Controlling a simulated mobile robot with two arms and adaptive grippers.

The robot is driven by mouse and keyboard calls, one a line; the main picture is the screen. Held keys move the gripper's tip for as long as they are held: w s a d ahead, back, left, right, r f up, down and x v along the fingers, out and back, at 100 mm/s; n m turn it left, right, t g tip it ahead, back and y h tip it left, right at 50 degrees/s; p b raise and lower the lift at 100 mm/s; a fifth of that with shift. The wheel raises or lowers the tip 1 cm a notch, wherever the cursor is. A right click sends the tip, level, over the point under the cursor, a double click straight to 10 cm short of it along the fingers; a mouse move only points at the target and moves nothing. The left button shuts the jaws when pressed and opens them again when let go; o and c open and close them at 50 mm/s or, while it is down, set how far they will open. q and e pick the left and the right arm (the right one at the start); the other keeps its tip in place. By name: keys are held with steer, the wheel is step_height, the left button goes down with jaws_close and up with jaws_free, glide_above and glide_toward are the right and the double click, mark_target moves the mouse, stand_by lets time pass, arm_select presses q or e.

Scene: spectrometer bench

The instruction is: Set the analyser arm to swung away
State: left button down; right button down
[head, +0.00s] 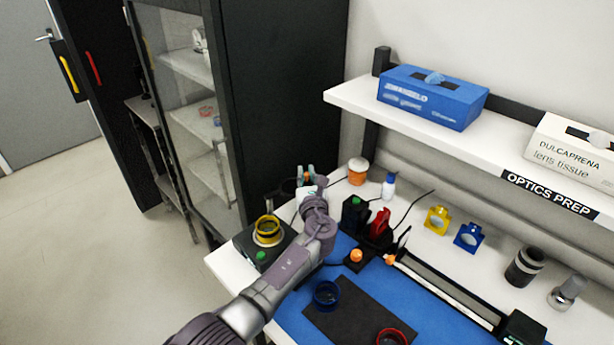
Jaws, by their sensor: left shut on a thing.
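My left gripper (306,174) is at the back left of the bench, at the end of my arm reaching in from the lower left. Its grey-blue fingertips are shut on a small orange piece (306,178), which may be part of the analyser arm; I cannot tell for sure. My wrist hides most of what lies below it. A black optical rail (450,292) runs across the blue mat, with a black and red unit (379,222) and an orange knob (356,255) near its left end. My right gripper is not in view.
A black box with a yellow ring (268,229) stands left of my arm. Blue (327,294) and red (391,337) rings lie in front. A shelf (345,97) overhangs the back.

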arm_select(q)
steer(key=shift+r, duration=0.1)
steer(key=c, duration=1.1)
jaws_free()
steer(key=shift+s, duration=0.1)
steer(key=shift+s+d+f, duration=0.15)
steer(key=shift+s+f, duration=0.05)
steer(key=shift+s, duration=0.1)
steer(key=s, duration=0.3)
steer(key=s+d, duration=0.1)
steer(key=s, duration=0.3)
steer(key=s+d, duration=0.1)
steer(key=s, duration=0.3)
steer(key=shift+r, duration=0.1)
